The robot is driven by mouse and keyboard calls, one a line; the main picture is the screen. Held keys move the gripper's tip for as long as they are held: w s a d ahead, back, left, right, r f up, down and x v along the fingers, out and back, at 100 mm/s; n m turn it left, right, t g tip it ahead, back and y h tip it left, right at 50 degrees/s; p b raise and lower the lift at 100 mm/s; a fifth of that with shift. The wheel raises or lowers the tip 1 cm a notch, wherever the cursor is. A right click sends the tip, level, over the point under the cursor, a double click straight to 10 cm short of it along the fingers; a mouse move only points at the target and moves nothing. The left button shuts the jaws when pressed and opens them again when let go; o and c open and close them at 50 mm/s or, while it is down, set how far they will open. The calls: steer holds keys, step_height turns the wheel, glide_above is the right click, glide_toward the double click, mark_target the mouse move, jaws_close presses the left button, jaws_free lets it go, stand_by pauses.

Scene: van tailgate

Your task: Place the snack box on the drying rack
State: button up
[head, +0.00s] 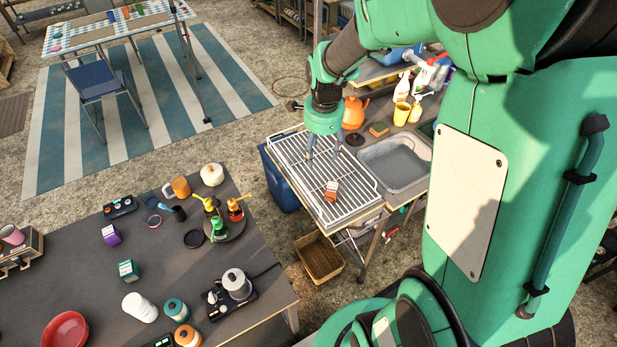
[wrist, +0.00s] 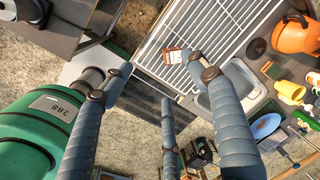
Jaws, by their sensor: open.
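A small orange-brown and white box (head: 331,191), which looks like the snack box, rests on the white wire drying rack (head: 296,165), near its front edge. In the wrist view, the box (wrist: 174,56) lies on the rack's bars (wrist: 205,25), beyond the fingertips. My gripper (head: 322,155) is above the rack, behind the box in the head view. In the wrist view, my gripper's fingers (wrist: 160,72) are spread wide with nothing between them. The box is apart from the fingers.
A sink basin (head: 396,163) is right of the rack, with an orange kettle (head: 354,113) and yellow cups (head: 402,114) behind. A dark table (head: 165,255) holds bottles, a purple box (head: 111,235) and a green-white box (head: 128,270). A basket (head: 319,257) stands below the rack.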

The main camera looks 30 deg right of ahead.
steer(key=s+a+r+n+t, duration=0.2)
steer(key=s+a+r+n, duration=0.85)
steer(key=r, duration=0.35)
steer(key=s+a+r+n+t, duration=0.1)
steer(key=s+a+r+n, duration=0.1)
steer(key=s+a+n, duration=0.1)
steer(key=s+a+r+n+t, duration=0.1)
steer(key=s+a+r+n, duration=0.2)
steer(key=s+n, duration=0.3)
steer(key=shift+s, duration=0.95)
steer(key=shift+n, duration=0.25)
step_height(320, 180, down, 6)
steer(key=b, duration=0.5)
steer(key=shift+r+b, duration=0.2)
steer(key=shift+b, duration=0.2)
